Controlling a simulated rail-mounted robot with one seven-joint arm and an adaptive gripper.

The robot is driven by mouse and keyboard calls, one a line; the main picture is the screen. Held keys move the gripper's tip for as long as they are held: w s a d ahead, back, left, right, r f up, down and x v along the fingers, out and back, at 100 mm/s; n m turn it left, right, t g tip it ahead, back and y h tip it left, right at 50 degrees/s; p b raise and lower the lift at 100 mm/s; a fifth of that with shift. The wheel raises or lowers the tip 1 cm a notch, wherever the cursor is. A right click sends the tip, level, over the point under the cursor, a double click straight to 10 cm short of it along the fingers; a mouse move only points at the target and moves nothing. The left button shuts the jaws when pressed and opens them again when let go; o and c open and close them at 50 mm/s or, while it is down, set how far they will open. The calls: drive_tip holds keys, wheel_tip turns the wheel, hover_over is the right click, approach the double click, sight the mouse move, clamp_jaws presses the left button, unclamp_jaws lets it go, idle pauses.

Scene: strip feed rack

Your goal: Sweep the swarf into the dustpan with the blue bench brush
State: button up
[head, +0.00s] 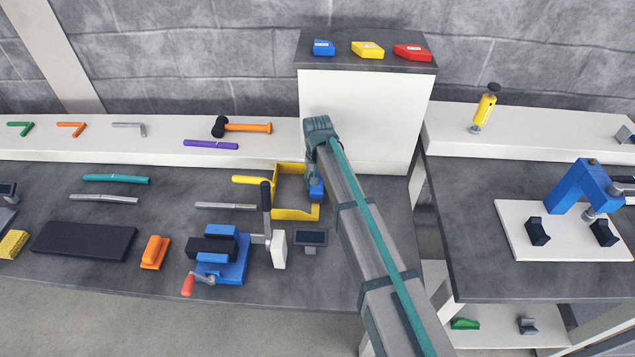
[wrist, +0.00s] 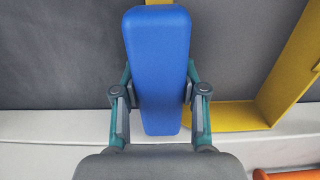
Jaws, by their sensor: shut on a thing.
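My gripper (head: 315,180) is shut on the blue bench brush (head: 316,190), low over the bench at the right end of the yellow dustpan (head: 290,214). In the wrist view the brush's blue back (wrist: 158,60) lies lengthwise between both fingers of my gripper (wrist: 159,95), and the yellow dustpan wall (wrist: 238,115) runs to its right. The dustpan's handle points left in the head view. I cannot tell whether the bristles touch the bench. I cannot make out any swarf; my arm and the brush hide part of this area.
A small dark display (head: 311,237) stands close to the dustpan's front. An orange brush-like block (head: 154,252) and a black mat (head: 84,240) lie left. A white cabinet (head: 375,120) rises behind.

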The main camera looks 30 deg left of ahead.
drive_tip(key=shift+a+f, duration=0.1)
drive_tip(key=shift+s+a, duration=0.45)
drive_tip(key=shift+a, duration=0.15)
drive_tip(key=shift+r, duration=0.2)
drive_tip(key=shift+w+d+r+p, duration=0.15)
drive_tip(key=shift+r+p, duration=0.2)
drive_tip(key=shift+r, duration=0.4)
drive_tip(key=shift+w+d+r+p, duration=0.1)
drive_tip(key=shift+d+r+p, duration=0.2)
drive_tip(key=shift+r, duration=0.4)
drive_tip(key=shift+w+d+r+p, duration=0.1)
drive_tip(key=shift+r+p, duration=0.3)
drive_tip(key=shift+r, duration=0.35)
